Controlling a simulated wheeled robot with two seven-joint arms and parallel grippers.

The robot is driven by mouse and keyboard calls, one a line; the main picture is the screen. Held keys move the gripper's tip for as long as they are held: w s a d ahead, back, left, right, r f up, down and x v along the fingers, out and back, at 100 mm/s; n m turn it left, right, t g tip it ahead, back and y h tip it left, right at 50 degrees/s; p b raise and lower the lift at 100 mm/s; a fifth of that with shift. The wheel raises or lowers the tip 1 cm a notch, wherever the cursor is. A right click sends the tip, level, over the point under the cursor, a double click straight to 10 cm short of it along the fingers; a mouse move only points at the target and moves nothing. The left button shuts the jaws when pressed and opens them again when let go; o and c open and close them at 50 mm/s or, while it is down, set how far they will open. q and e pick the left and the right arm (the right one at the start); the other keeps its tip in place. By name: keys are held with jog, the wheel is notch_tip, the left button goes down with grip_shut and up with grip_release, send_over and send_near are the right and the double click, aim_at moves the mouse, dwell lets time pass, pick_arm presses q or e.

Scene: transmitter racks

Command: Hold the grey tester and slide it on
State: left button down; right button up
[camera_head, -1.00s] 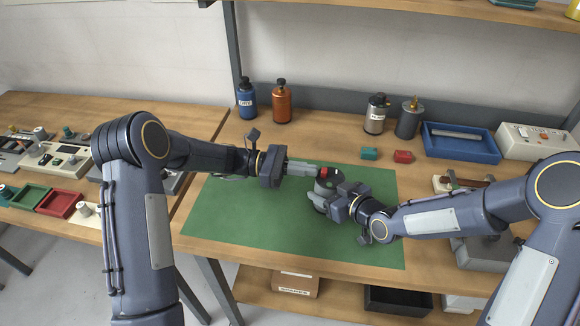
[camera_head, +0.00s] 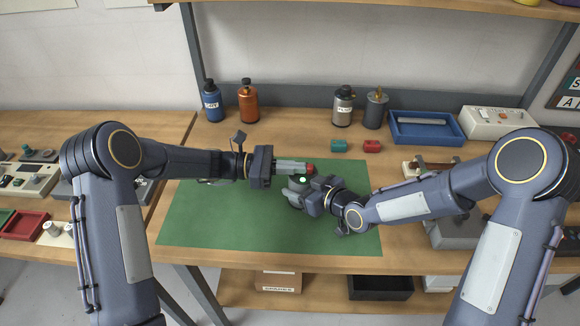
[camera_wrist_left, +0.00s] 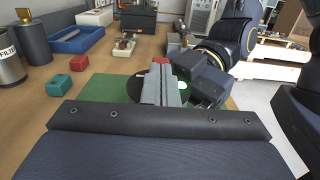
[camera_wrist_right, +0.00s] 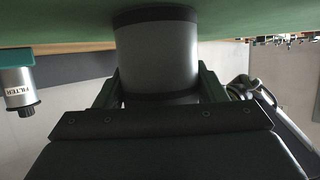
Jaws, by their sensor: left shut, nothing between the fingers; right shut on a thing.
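The grey tester (camera_head: 296,185) is a short round body with a dark top, standing over the green mat. In the right wrist view its grey side (camera_wrist_right: 158,50) fills the space between my right fingers. My right gripper (camera_head: 300,198) is shut on it from the right. My left gripper (camera_head: 300,168) is shut and empty, its fingers over the tester's top. A red slider (camera_head: 310,168) shows at the left fingertips and also in the left wrist view (camera_wrist_left: 161,61). A green light (camera_head: 302,180) glows on the top. The fingers hide part of the top.
The green mat (camera_head: 220,220) is otherwise clear. Behind it are a teal block (camera_head: 339,146), a red block (camera_head: 372,146), several bottles, a blue tray (camera_head: 430,140) and a white box (camera_head: 497,122). More gear stands at the right edge and on the left bench.

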pick_arm(q)
jog(key=shift+s+d, duration=0.1)
jog(key=shift+d, duration=0.05)
pick_arm(e)
jog(key=shift+s+a, duration=0.1)
jog(key=shift+a, duration=0.1)
jog(key=shift+d, duration=0.1)
pick_arm(q)
jog(key=a, duration=1.4)
jog(key=shift+a, duration=0.15)
pick_arm(e)
jog(key=o, duration=1.3)
